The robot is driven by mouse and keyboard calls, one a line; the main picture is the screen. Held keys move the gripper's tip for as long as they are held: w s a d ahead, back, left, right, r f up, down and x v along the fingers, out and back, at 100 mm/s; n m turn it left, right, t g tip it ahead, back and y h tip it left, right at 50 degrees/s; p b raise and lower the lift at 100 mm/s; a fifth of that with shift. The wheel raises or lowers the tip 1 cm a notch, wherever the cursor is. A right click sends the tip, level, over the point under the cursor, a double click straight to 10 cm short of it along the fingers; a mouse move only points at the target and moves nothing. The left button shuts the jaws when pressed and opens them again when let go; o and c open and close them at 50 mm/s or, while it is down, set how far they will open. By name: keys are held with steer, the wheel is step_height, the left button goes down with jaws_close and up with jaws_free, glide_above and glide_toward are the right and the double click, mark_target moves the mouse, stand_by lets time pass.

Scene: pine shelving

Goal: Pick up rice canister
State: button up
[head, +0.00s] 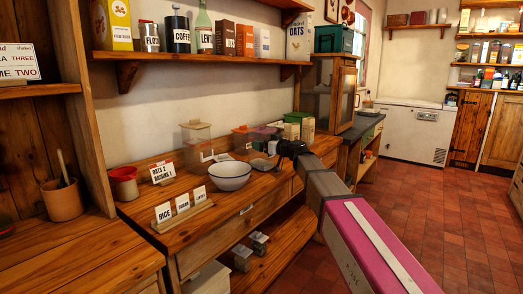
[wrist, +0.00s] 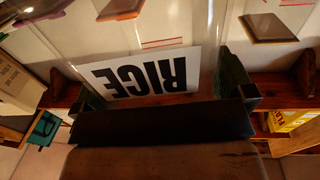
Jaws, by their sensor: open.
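In the wrist view, the word RICE stands upside down on a white label (wrist: 148,74), on a see-through canister directly in front of my gripper. The canister's clear walls run toward the top of the picture. My open gripper (wrist: 165,92) has one dark finger on each side of the label area; I cannot tell whether either touches. In the head view, my gripper (head: 287,151) is over the counter, right of the white bowl (head: 230,178). My arm and gripper hide things there, and I cannot tell the rice canister apart in that view.
A clear canister (head: 197,142) stands behind the bowl. A small RICE card (head: 163,212) stands in a holder at the counter's front. A wall shelf (head: 200,57) with tins and boxes is above. A dark-topped side unit (head: 360,124) is to the right. Tiled floor is open at right.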

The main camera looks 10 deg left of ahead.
steer(key=c, duration=0.9)
steer(key=shift+c, duration=0.2)
